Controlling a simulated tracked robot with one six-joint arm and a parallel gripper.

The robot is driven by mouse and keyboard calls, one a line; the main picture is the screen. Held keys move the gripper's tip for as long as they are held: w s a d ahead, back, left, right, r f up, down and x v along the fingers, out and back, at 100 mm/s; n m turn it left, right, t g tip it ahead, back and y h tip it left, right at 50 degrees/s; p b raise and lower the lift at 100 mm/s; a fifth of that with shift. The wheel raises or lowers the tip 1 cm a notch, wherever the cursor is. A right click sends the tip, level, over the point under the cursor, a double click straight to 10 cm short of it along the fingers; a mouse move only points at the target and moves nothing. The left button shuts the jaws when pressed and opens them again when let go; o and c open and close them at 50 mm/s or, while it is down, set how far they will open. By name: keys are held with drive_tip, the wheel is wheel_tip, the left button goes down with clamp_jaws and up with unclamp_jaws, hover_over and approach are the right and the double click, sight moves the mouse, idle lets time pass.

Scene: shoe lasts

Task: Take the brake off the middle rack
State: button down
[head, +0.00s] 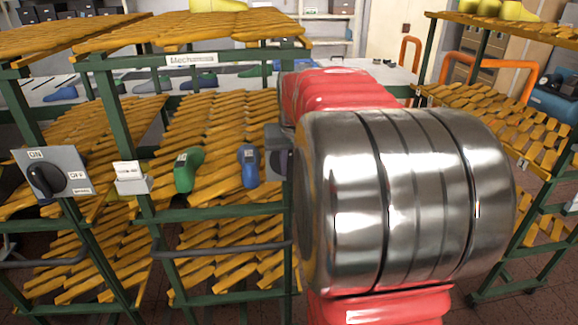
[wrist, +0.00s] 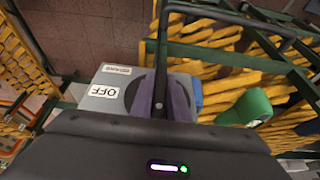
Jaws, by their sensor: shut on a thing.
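A grey brake box (wrist: 103,82) with an OFF label (wrist: 103,91) shows upside down in the wrist view. It has a dark round dial (wrist: 136,97) with a narrow black handle (wrist: 160,80). My gripper (wrist: 161,97) is shut on this handle, with a finger on either side. The handle runs nearly straight up in that view, not toward the OFF label. In the head view, the same box (head: 273,142) is partly hidden behind my arm, at the right post of the middle rack (head: 222,212). My fingers are mostly hidden there.
Another brake box (head: 55,172), with ON and OFF labels, is on the left. A green last (head: 187,168) and a blue last (head: 248,166) are at the middle rack's front. Another rack (head: 505,120) stands at the right. Dark bars (head: 220,249) stick out in front.

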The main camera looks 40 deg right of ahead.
drive_tip(key=shift+y, duration=0.5)
drive_tip(key=m+t+y, duration=0.1)
drive_tip(key=t+y, duration=0.1)
drive_tip(key=shift+t+y, duration=0.3)
drive_tip(key=m+t+y, duration=0.1)
drive_tip(key=t+y, duration=0.1)
drive_tip(key=y, duration=0.1)
drive_tip(key=shift+f+t, duration=0.1)
drive_tip(key=shift+t, duration=0.2)
drive_tip(key=m+t+y, duration=0.1)
drive_tip(key=t+y, duration=0.1)
drive_tip(key=y, duration=0.1)
drive_tip(key=shift+t, duration=0.4)
drive_tip(key=shift+m+t+y, duration=0.8)
drive_tip(key=shift+t+y, duration=0.6)
drive_tip(key=shift+t, duration=0.2)
drive_tip(key=shift+f, duration=0.1)
drive_tip(key=c, duration=1.7)
unclamp_jaws()
